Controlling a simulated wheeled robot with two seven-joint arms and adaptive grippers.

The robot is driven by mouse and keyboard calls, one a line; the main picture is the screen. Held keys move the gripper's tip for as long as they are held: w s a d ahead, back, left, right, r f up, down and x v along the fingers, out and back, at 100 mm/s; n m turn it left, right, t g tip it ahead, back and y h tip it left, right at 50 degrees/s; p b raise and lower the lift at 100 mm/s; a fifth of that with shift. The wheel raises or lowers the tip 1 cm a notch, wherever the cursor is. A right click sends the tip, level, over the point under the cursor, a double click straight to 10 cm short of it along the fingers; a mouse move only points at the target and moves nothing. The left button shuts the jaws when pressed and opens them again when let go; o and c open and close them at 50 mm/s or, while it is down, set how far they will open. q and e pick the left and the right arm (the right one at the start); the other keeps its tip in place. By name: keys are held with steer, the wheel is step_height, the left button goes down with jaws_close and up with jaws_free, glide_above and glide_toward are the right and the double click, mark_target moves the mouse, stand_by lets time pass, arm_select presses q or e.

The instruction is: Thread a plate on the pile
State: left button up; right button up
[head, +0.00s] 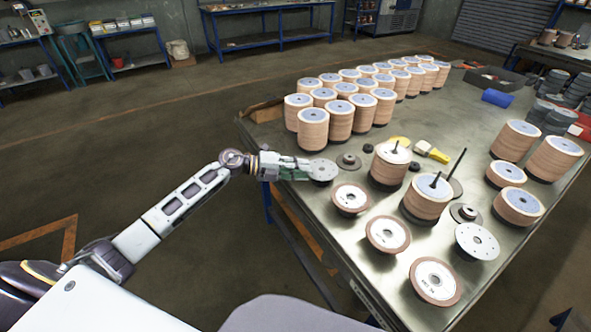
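My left gripper (306,171) reaches over the table's left edge and appears shut on the rim of a grey round plate (324,171), held roughly flat. A gap under the plate is hard to judge. To its right stands a pile of flap discs (389,168) with a dark pin showing at its top. A second pile (427,199) nearer me also has a dark pin at its top. A taller dark rod (459,163) rises just behind that second pile. Another grey plate with holes (477,241) lies at the near right. My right gripper is not in view.
Flap discs lie singly at the near edge (351,198), (388,234), (435,281). Many disc stacks (313,129) fill the back left, and several more (553,158) stand at right. A yellow brush (432,152) and small dark flanges (349,161) lie between them.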

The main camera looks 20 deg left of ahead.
arm_select(q)
steer(key=shift+w+d+f, duration=0.15)
steer(key=shift+w+d, duration=0.1)
steer(key=shift+d, duration=0.25)
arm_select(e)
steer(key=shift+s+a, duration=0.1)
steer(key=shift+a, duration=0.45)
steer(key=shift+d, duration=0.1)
arm_select(q)
jaws_close()
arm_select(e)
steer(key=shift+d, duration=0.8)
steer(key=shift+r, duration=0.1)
